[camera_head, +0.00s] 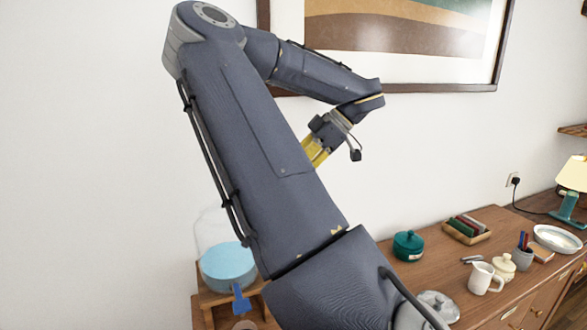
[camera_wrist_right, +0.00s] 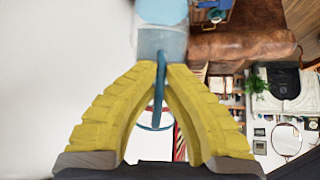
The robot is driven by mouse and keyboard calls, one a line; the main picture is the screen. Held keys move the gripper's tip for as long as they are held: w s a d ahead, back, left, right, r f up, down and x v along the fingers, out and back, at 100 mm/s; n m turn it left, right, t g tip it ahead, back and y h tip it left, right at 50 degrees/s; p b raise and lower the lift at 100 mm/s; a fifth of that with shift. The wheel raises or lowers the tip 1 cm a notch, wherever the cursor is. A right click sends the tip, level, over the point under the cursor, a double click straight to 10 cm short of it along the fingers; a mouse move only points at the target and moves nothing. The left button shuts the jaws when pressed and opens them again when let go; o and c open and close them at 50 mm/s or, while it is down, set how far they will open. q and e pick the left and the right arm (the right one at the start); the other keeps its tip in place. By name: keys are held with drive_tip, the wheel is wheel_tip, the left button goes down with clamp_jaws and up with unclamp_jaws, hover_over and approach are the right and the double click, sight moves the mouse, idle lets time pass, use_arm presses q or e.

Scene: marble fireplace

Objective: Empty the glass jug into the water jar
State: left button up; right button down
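The water jar (camera_head: 228,268) is a clear rounded vessel on a wooden stand at the lower left of the head view. It holds blue water and has a blue tap at its front; my arm covers its right side. My right gripper (camera_head: 315,151) is high above and right of the jar, its yellow fingers partly behind my arm. In the right wrist view my right gripper (camera_wrist_right: 165,68) is shut on the blue handle of the glass jug (camera_wrist_right: 160,42). The jug looks pale blue and is cut off at the top. It is hidden in the head view. My left gripper is not in view.
The wooden sideboard (camera_head: 440,262) carries a teal lidded pot (camera_head: 408,246), a tray of small books (camera_head: 467,231), a cream mug (camera_head: 485,279), a cream lidded pot (camera_head: 503,268), a pen cup (camera_head: 523,259) and a white bowl (camera_head: 557,239). A framed picture (camera_head: 400,87) hangs behind my arm.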

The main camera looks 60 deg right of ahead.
drive_tip(key=shift+w+a+f, duration=0.1)
drive_tip(key=shift+a+f, duration=0.05)
drive_tip(key=shift+f, duration=0.5)
drive_tip(key=shift+r+g+h, duration=0.35)
drive_tip(key=shift+g+h, duration=0.05)
drive_tip(key=shift+g, duration=0.3)
drive_tip(key=shift+w+r, duration=0.1)
drive_tip(key=shift+r, duration=0.1)
drive_tip(key=shift+w+a+f+g, duration=0.15)
drive_tip(key=shift+f+g, duration=0.1)
drive_tip(key=shift+f, duration=0.3)
drive_tip(key=shift+w+d+f+g, duration=0.1)
drive_tip(key=shift+f+g, duration=0.15)
drive_tip(key=shift+f, duration=0.25)
drive_tip(key=shift+w+a+h, duration=0.15)
drive_tip(key=shift+a+h, duration=0.05)
drive_tip(key=shift+h, duration=0.1)
drive_tip(key=g, duration=0.1)
drive_tip(key=w+r+g+h, duration=0.1)
drive_tip(key=shift+a+r+g, duration=0.2)
drive_tip(key=shift+r+g, duration=0.1)
drive_tip(key=shift+s, duration=0.1)
drive_tip(key=shift+w+a+r+g+h, duration=0.35)
drive_tip(key=shift+w+r+g+h, duration=0.15)
drive_tip(key=shift+w+r+g, duration=0.25)
idle(1.0)
